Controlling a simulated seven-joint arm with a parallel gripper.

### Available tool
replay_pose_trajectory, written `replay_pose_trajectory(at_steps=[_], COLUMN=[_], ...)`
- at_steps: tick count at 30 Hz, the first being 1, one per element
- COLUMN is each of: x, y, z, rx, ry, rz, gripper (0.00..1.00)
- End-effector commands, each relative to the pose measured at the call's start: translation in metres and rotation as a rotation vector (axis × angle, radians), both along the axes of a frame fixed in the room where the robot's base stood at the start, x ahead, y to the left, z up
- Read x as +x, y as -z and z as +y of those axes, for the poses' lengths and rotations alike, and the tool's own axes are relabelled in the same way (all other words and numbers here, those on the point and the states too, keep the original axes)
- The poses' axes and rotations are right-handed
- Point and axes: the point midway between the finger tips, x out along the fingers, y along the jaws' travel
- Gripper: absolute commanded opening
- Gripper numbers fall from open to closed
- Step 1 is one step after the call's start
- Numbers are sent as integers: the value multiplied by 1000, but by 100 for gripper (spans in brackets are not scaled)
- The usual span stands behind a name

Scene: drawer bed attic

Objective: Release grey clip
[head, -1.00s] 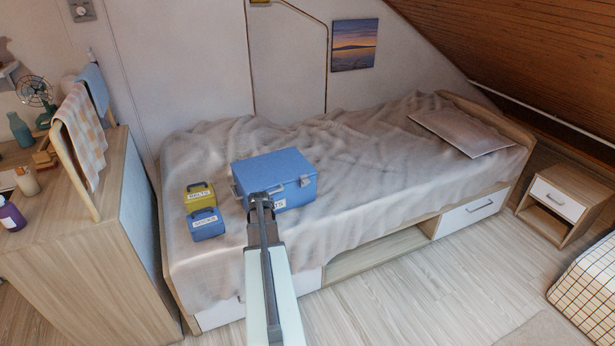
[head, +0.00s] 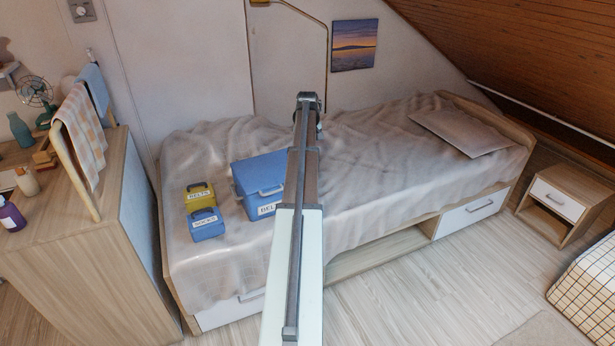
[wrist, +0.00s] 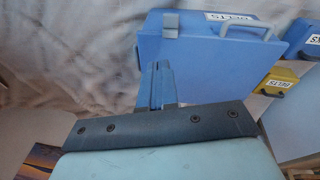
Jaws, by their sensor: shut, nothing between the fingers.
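A blue case (head: 256,172) with a white BELTS label stands on the bed. In the wrist view the case (wrist: 205,55) shows its grey handle (wrist: 240,30) and a grey clip (wrist: 170,24) near its left edge. That clip is hidden behind my arm in the head view. My gripper (head: 308,98) shows above and beyond the case in the head picture. In the wrist view my gripper (wrist: 156,70) has its fingers together, empty, just below the clip in the picture. I cannot tell whether they touch the case.
A small yellow box (head: 200,195) and a small blue box (head: 207,224) stand left of the case on the rumpled bed cover (head: 370,180). A lamp pole (head: 326,60) runs up the wall behind. The bed right of my arm is clear up to the pillow (head: 462,132).

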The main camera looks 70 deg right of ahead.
Motion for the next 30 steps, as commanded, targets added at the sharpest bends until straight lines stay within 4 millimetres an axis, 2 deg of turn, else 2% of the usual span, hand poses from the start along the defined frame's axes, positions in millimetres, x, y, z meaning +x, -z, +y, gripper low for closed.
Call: replay_pose_trajectory(at_steps=[1,3,8,21,30], x=[3,5,7,2,1], y=[-3,-2,-2,-1,0], z=[-9,-14,-19,-5,0], rx=[8,23,54,121,126], ry=[-66,-162,-387,-1003,-1298], rz=[17,42,89,169,189], gripper=[0,0,0,0,0])
